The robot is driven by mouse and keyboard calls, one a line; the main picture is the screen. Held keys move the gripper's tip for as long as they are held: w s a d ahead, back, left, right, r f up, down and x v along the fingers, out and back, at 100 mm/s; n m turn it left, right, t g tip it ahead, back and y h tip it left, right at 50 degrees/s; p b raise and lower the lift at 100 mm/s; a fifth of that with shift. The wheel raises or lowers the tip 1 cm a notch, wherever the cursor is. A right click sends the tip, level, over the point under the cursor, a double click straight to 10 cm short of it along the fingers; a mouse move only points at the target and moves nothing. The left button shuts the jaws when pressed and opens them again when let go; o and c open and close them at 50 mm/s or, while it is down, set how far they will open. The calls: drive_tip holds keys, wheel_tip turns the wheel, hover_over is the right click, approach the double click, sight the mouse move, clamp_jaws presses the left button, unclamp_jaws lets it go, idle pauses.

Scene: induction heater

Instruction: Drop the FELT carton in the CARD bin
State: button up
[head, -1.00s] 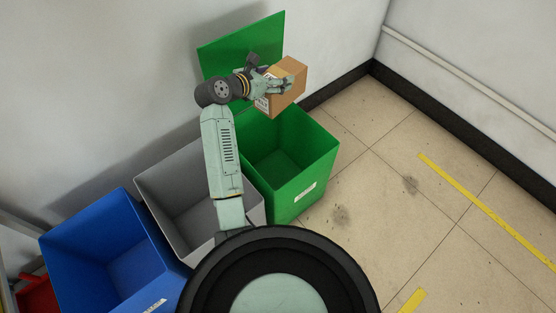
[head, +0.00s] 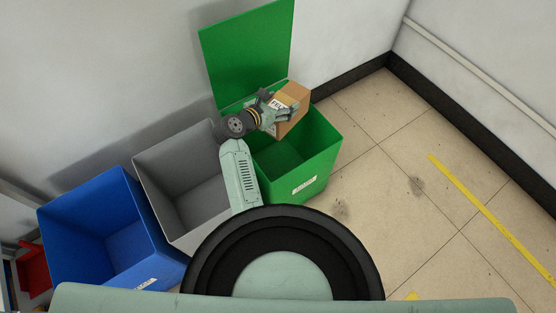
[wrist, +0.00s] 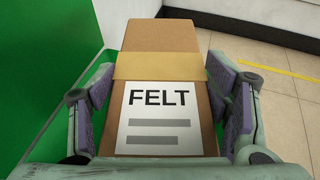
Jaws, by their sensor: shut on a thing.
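The FELT carton (head: 297,98) is a brown box with tan tape and a white label. In the wrist view the carton (wrist: 160,65) fills the middle, its FELT label facing the camera. My gripper (head: 284,112) is shut on it, with a finger pad against each side. The carton appears over the back right part of the open green bin (head: 318,170). Its exact height above the rim is hard to tell. The green bin has a small white label on its front, too small to read, so I cannot confirm which bin is CARD.
The green lid (head: 247,55) stands raised behind the bin, against the wall. An open grey bin (head: 160,178) and an open blue bin (head: 72,225) stand to the left. A red container (head: 33,270) is at the far left. The tiled floor (head: 380,150) at right is clear.

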drive_tip(key=shift+f+b, duration=1.05)
drive_tip(key=shift+f, duration=0.5)
drive_tip(key=shift+r, duration=0.1)
drive_tip(key=o, duration=2)
drive_tip(key=v, duration=1.2)
